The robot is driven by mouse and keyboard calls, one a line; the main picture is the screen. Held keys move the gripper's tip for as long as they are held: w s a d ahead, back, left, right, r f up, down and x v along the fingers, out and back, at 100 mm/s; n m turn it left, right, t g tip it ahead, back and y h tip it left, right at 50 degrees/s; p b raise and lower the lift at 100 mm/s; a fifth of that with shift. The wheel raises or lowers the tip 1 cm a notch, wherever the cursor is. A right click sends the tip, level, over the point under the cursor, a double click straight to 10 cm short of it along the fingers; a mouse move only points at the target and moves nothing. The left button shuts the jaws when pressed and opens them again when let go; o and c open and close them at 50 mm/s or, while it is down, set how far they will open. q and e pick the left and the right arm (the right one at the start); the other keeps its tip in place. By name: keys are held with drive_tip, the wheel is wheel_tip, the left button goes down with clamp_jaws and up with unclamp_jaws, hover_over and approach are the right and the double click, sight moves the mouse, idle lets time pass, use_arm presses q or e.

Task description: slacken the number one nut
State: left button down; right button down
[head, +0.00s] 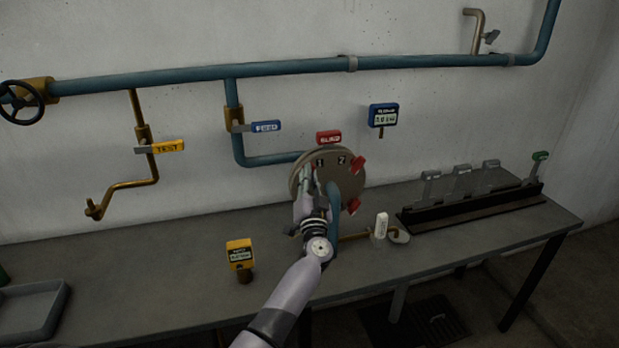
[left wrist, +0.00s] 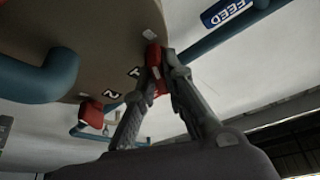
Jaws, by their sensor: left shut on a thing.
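The round brown cover plate (head: 340,176) stands on the pipework above the bench, with labels 1 and 2 on its face. My left gripper (head: 306,184) is at the plate's left side. In the left wrist view my left gripper (left wrist: 155,66) is shut on the red number one nut (left wrist: 152,55), beside the label 1 at the plate's rim. Another red nut (left wrist: 91,112) sits by label 2; it also shows in the head view (head: 357,164). A further red nut (head: 353,205) is lower right on the plate. My arm hides part of the plate. My right gripper is not in view.
A red tag (head: 328,138) stands above the plate. A blue-handled valve (head: 262,127) and a yellow TEST handle (head: 168,146) are to the left. On the bench (head: 160,270) are a yellow gauge (head: 239,254), a white tag (head: 381,225) and a black rack (head: 470,208).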

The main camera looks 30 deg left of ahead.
use_arm(q)
drive_tip(key=shift+f+n, duration=0.15)
drive_tip(key=shift+n, duration=0.25)
drive_tip(key=shift+w+d+n+g+y+b, duration=0.1)
drive_tip(key=shift+n+g+y+b, duration=1.1)
drive_tip(key=shift+n, duration=2.25)
drive_tip(key=shift+w+d+n+g+y+b, duration=0.1)
drive_tip(key=shift+n+g+y+b, duration=1.05)
drive_tip(key=shift+n, duration=2.25)
drive_tip(key=shift+d+n+g+y+b, duration=0.1)
drive_tip(key=shift+n+g+y+b, duration=0.55)
drive_tip(key=shift+n+g+b, duration=1.95)
drive_tip(key=shift+a+n+t+p, duration=0.1)
drive_tip(key=shift+n+t+p, duration=0.55)
drive_tip(key=shift+n+p, duration=0.5)
drive_tip(key=c, duration=1.7)
unclamp_jaws()
drive_tip(key=shift+o, duration=0.2)
drive_tip(key=shift+r, duration=0.25)
